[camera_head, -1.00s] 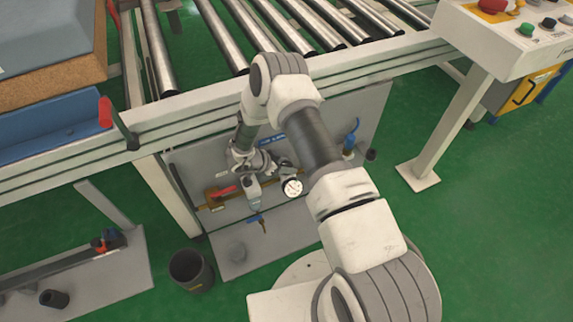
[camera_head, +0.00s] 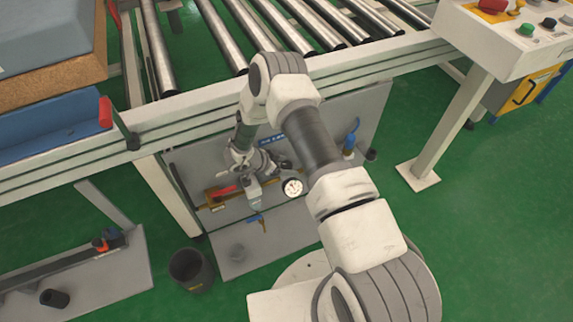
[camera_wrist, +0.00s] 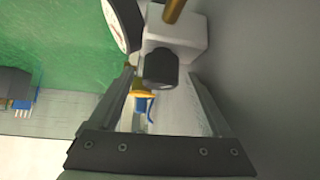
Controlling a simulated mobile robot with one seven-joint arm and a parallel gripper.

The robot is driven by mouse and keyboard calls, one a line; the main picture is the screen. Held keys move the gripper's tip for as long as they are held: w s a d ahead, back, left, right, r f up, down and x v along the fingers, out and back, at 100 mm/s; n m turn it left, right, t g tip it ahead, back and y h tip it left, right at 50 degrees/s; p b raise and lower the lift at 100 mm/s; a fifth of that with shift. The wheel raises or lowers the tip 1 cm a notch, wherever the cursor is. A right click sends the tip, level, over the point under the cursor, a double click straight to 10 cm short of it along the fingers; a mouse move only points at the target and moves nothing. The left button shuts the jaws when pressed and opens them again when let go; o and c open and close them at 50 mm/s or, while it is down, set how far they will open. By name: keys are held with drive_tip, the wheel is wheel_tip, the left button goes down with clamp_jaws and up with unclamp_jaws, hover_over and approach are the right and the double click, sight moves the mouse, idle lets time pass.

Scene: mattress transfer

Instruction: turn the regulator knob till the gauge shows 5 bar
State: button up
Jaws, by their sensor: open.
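The regulator's dark knob (camera_wrist: 160,70) sticks out of a pale grey body (camera_wrist: 178,40) in the wrist view. My gripper (camera_wrist: 160,78) is open, with one finger on each side of the knob; I cannot tell whether either touches it. The round white-faced gauge (camera_wrist: 122,22) is cut off at the upper left of the wrist view. In the head view the gauge (camera_head: 293,187) shows beside my arm, too small to read. The regulator body (camera_head: 254,192) shows just below my wrist, and my fingers and the knob are not clear there.
A red lever (camera_head: 222,191) and a blue-handled valve (camera_head: 254,219) lie close by on the grey panel. Another blue valve (camera_head: 351,138) stands at its right. The roller conveyor's frame (camera_head: 200,110) runs above. A dark bin (camera_head: 191,270) stands on the floor.

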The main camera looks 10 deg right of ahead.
drive_tip(key=p+v, duration=0.4)
drive_tip(key=v, duration=1.3)
drive_tip(key=shift+p, duration=0.3)
drive_tip(key=shift+s, duration=0.1)
